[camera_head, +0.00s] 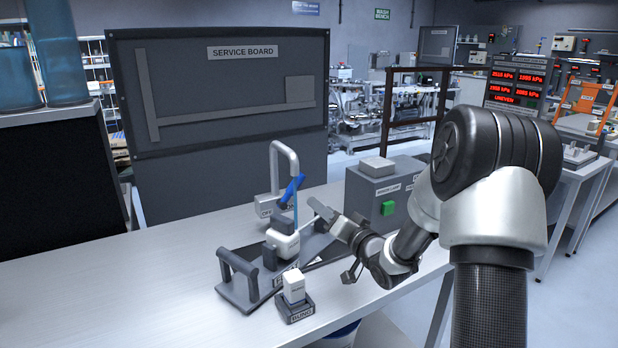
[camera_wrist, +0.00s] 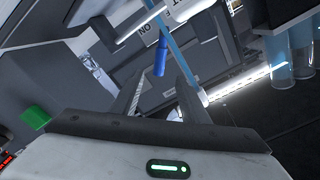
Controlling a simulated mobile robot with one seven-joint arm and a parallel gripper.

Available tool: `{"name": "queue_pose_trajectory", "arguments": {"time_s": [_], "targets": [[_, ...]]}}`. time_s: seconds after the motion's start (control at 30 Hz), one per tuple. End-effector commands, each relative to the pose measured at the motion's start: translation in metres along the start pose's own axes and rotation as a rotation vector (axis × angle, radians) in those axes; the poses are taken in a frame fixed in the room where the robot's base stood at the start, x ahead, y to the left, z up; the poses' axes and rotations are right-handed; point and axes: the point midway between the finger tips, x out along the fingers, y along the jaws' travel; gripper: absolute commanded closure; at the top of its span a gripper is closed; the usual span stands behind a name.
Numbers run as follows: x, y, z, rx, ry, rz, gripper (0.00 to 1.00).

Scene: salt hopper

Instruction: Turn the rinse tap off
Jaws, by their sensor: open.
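The rinse tap (camera_head: 283,160) has a pale curved spout and stands at the back of the bench, with an OFF plate (camera_head: 265,211) at its left. Its blue lever (camera_head: 292,190) tilts up to the right. A thin light-blue stream (camera_head: 295,214) shows below the spout. My gripper (camera_head: 331,238) is open, to the right of and nearer than the tap. In the wrist view the blue lever (camera_wrist: 161,55) appears between or just beyond the fingertips of my gripper (camera_wrist: 157,72); contact cannot be told.
A dark stand with a handle (camera_head: 240,270) and a white part (camera_head: 284,242) is below the tap. A white block sits in a small holder (camera_head: 296,311) in front. A grey box with a green button (camera_head: 388,208) stands right. The left bench is clear.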

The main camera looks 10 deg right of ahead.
Motion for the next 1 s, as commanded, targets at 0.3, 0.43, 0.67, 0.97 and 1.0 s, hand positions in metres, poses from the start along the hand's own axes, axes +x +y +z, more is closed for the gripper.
{"name": "queue_pose_trajectory", "arguments": {"time_s": [0.3,0.43,0.67,0.97,1.0], "targets": [[0.06,0.001,0.001,-0.004,0.002,-0.004,0.59],[0.088,0.001,0.001,-0.004,0.003,-0.004,0.59],[0.135,0.001,0.001,-0.005,0.002,-0.003,0.59],[0.166,0.001,-0.001,-0.005,0.002,-0.001,0.59],[0.168,0.001,-0.001,-0.005,0.002,-0.001,0.59]]}}
